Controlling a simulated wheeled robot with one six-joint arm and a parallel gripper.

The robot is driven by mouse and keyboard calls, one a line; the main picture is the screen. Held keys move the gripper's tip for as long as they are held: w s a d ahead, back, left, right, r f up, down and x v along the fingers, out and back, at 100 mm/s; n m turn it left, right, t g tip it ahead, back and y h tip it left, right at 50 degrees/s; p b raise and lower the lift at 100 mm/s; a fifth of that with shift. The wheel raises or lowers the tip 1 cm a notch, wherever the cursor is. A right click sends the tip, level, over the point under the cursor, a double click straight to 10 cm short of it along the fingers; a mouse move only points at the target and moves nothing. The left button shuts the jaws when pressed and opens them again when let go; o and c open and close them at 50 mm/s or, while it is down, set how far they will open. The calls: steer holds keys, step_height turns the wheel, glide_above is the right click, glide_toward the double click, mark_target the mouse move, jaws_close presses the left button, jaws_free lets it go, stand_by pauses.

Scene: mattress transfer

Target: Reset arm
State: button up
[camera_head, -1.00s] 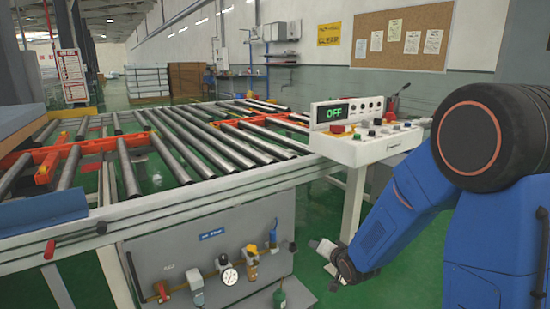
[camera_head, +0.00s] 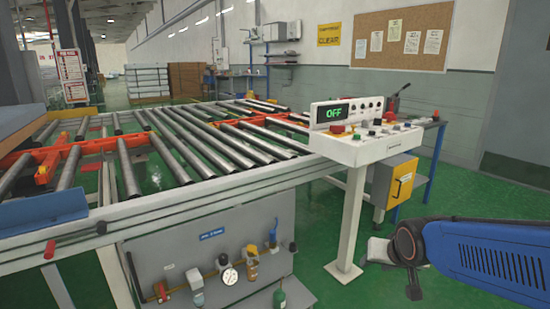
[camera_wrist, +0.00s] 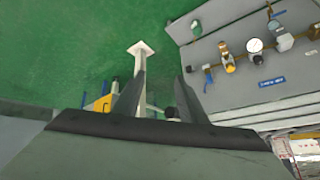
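My gripper (camera_wrist: 161,88) shows in the wrist view with its two dark fingers apart and nothing between them. In the head view my gripper (camera_head: 376,253) is at the lower right, at the end of my blue arm, over the green floor. It appears just right of the white leg of the control console (camera_head: 345,148). I cannot tell from the head view whether they touch. The console's display reads "OFF". In the wrist view the console's white post and foot (camera_wrist: 141,48) appear beyond the fingers.
A roller conveyor (camera_head: 170,211) fills the left and middle. A grey panel (camera_head: 215,258) with a gauge (camera_head: 229,276) and valves is below it. A yellow box (camera_head: 402,184) and a blue-legged bench stand behind the console. Green floor is open at the right.

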steer(key=s+d+r+n+g, duration=0.1)
steer(key=s, duration=0.8)
steer(key=s+d+r+n+g, duration=0.1)
steer(key=s+r, duration=0.1)
steer(key=s, duration=0.8)
steer(key=shift+g, duration=0.3)
steer(key=shift+w, duration=0.1)
steer(key=shift+c, duration=0.7)
